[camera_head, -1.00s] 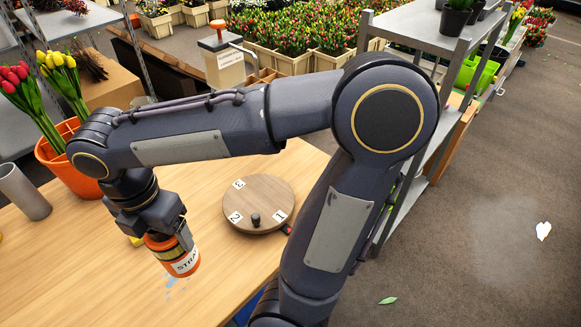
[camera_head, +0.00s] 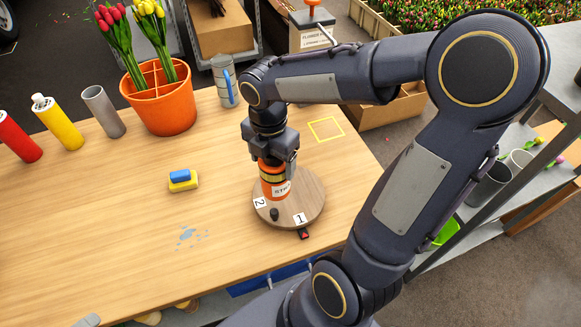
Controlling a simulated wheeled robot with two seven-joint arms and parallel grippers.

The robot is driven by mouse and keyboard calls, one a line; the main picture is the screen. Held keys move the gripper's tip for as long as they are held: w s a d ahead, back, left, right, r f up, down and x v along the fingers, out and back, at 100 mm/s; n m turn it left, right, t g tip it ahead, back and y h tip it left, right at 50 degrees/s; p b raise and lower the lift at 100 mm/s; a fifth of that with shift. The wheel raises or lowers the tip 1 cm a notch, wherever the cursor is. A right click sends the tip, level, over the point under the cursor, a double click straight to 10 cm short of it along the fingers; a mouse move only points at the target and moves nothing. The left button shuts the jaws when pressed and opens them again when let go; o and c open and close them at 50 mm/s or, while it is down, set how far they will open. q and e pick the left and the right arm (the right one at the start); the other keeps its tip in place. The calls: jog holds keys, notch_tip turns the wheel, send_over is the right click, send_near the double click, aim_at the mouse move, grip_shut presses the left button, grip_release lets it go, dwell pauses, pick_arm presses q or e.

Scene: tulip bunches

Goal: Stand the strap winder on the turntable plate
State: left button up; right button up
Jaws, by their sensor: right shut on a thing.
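The strap winder (camera_head: 273,184) is an orange and black cylinder with a white label reading "STR". My right gripper (camera_head: 272,160) is shut on its upper part and holds it upright over the turntable plate (camera_head: 311,205). I cannot tell whether its base touches the plate. The plate is a round wooden disc with a dark knob (camera_head: 274,213) and white number cards 1 (camera_head: 299,218) and 2 (camera_head: 260,203) in view. The winder and gripper hide part of the plate's far side. My left gripper is not in view.
A yellow and blue sponge (camera_head: 183,180) lies left. A yellow square outline (camera_head: 326,130) is bare.

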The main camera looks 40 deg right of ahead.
jog(key=d+f, duration=0.3)
jog(key=w+d+f, duration=0.1)
jog(key=f, duration=0.1)
jog(key=shift+d+f, duration=0.2)
jog(key=shift+d, duration=0.2)
jog(key=shift+c, duration=0.2)
jog(key=shift+w+d+f, duration=0.1)
jog(key=shift+d+f, duration=0.1)
jog(key=shift+f, duration=0.8)
jog(key=shift+d+f, duration=0.15)
jog(key=shift+f, duration=0.8)
jog(key=shift+o, duration=0.2)
jog(key=shift+f, duration=0.1)
jog(key=o, duration=1.6)
